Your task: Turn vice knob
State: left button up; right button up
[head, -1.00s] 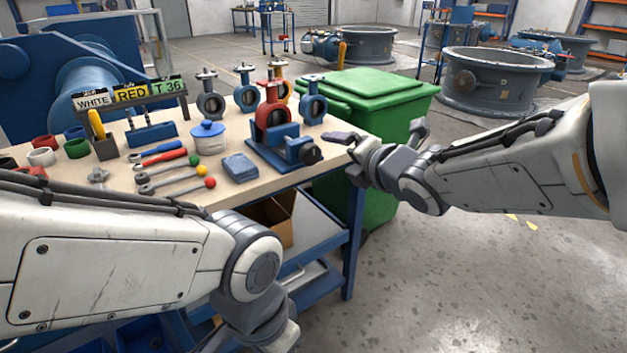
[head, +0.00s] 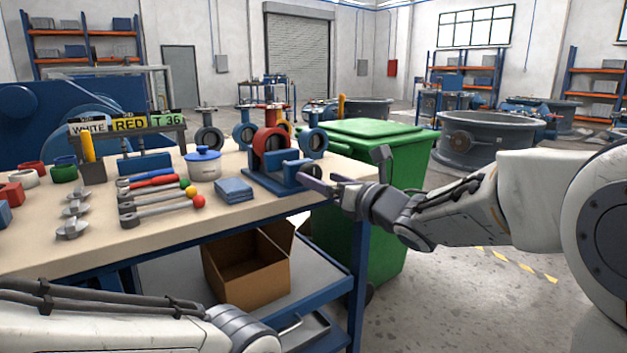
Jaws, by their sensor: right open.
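The blue vice (head: 264,184) stands at the right end of the workbench. A red butterfly valve (head: 268,145) is held upright in it. One finger reaches left across the knob's place, and the other points up, over the green bin in the picture. I cannot tell whether the finger touches the knob. My left arm shows at the bottom left, but its gripper is out of the frame.
A green bin (head: 385,150) stands close behind my right gripper. A cardboard box (head: 250,275) sits on the lower shelf.

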aim_at(314, 175)
jog(key=shift+x, duration=1.8)
jog(key=c, duration=1.4)
jog(key=shift+m, duration=0.3)
